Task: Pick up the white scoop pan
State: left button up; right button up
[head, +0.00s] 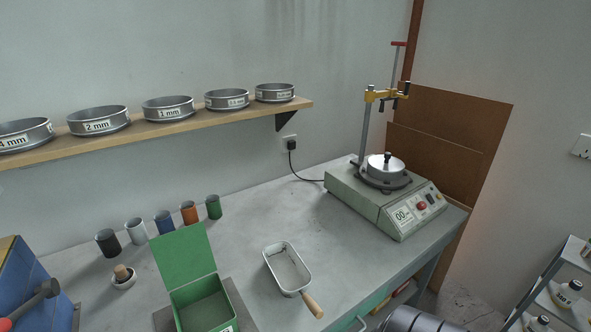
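The white scoop pan (290,268) lies on the grey bench at the middle front. It is a rectangular, open-topped pan with pale walls, and it looks empty. Its light wooden handle (312,305) points down and to the right, toward the bench's front edge. The pan stands clear of the things around it. Neither of my grippers is in view.
A green open-lidded box (186,258) stands left of the pan. A sieve shaker (385,195) stands at the back right. Several coloured cups (164,222) and a mortar (123,277) are at the left. A shelf (160,128) holds sieves above. Bench around the pan is clear.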

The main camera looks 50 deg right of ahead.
aim_at(292, 276)
jog(key=z, duration=1.45)
jog(key=u, duration=1.9)
jog(key=z, duration=1.9)
